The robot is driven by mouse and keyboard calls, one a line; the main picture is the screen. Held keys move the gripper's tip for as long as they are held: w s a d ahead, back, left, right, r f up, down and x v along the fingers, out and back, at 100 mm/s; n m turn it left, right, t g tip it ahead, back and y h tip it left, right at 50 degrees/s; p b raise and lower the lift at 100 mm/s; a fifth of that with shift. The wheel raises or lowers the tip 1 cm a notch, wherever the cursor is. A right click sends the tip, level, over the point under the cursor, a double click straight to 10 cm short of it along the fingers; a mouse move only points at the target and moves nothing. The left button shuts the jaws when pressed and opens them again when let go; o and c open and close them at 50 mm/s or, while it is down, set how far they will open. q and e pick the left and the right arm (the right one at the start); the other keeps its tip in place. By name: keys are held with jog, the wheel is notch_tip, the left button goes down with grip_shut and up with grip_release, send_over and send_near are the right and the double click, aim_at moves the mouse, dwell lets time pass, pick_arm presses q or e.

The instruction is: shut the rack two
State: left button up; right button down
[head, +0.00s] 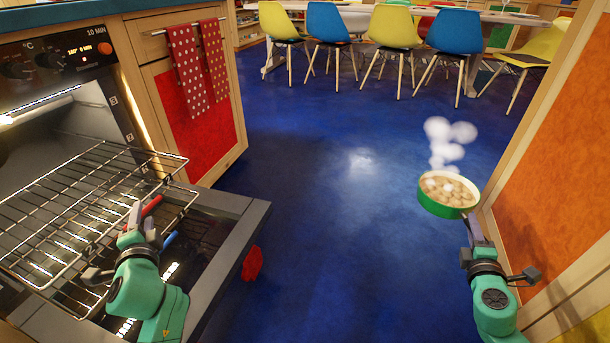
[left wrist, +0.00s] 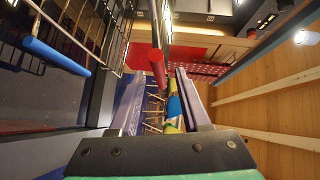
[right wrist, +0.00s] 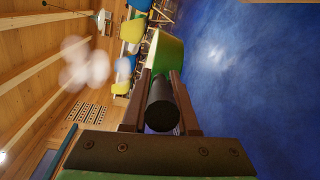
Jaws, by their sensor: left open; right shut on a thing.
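A wire oven rack (head: 75,215) is pulled out of the open oven (head: 50,130) over the lowered door. A second wire rack edge shows just below it. A red bar (head: 151,206) and a blue bar (head: 169,239) sit at the racks' front; I cannot tell which belongs to which rack. My left gripper (head: 138,222) is open beside the red bar. In the left wrist view the red bar (left wrist: 157,66) shows between the open fingers, contact unclear. My right gripper (head: 474,232) is shut on the dark handle (right wrist: 161,105) of a green pan (head: 447,207) with brown food, steaming.
The grey oven door (head: 215,255) lies lowered under the racks. A red knob-like piece (head: 252,263) is at its outer edge. Two red towels (head: 198,65) hang on a cabinet. An orange cabinet panel (head: 560,160) is close at right. Blue floor is clear in the middle; chairs stand behind.

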pick_arm(q)
jog(key=b+x, duration=0.1)
jog(key=x, duration=0.4)
jog(key=shift+w+a, duration=0.1)
jog(key=shift+w, duration=0.2)
grip_shut()
jog(key=shift+f, duration=0.15)
dwell(0.9)
